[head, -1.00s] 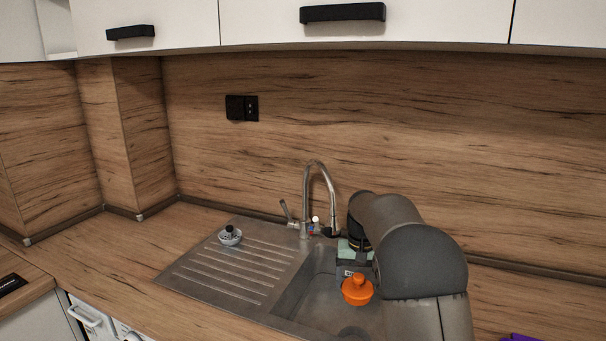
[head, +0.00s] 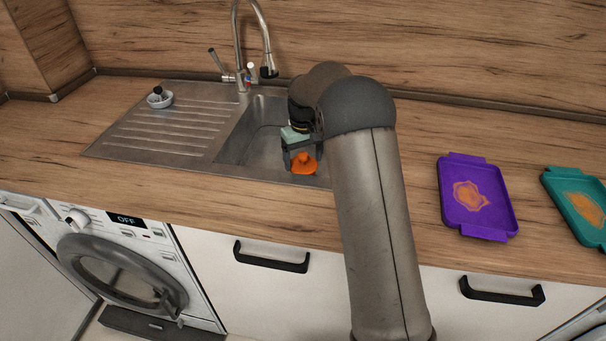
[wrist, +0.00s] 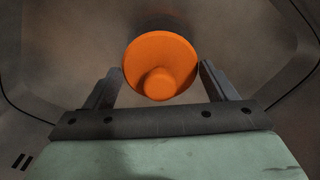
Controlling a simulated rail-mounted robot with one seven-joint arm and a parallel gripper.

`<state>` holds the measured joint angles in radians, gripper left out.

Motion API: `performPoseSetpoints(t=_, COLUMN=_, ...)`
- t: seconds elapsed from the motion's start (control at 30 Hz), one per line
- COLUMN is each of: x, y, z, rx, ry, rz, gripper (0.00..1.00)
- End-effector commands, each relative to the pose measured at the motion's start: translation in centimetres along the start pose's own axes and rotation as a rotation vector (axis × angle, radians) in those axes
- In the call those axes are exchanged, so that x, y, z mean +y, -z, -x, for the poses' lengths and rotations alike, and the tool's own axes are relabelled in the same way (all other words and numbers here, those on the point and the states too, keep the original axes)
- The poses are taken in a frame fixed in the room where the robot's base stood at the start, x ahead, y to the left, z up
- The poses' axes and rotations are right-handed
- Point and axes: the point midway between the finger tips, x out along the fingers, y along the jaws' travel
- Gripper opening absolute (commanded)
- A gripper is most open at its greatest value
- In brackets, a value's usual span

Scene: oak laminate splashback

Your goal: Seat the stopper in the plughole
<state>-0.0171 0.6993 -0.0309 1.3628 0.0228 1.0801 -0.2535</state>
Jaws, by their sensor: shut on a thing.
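The orange stopper (head: 304,164), with a round knob on top, is held over the steel sink basin (head: 262,131). My gripper (head: 300,149) is shut on it. In the wrist view the stopper (wrist: 160,66) sits between the two dark fingers of my gripper (wrist: 161,72), with its wide disc and smaller knob showing. The basin floor lies behind it. I cannot make out the plughole clearly in either view; the stopper, gripper and arm cover part of the basin. How high the stopper is above the floor cannot be told.
A tap (head: 241,50) stands behind the basin. A purple tray (head: 476,197) and a teal tray (head: 580,204) lie on the worktop to the right.

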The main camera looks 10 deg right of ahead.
Motion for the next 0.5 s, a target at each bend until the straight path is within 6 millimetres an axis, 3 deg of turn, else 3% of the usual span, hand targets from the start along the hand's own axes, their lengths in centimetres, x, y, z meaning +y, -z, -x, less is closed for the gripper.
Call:
performPoseSetpoints(t=0.33, x=0.0, y=-0.1, z=-4.6, rx=-0.002, ry=0.000, rz=0.000, gripper=0.55)
performPoseSetpoints(t=0.5, x=0.0, y=0.0, z=-5.1, rx=0.001, ry=0.000, rz=-0.001, gripper=0.55)
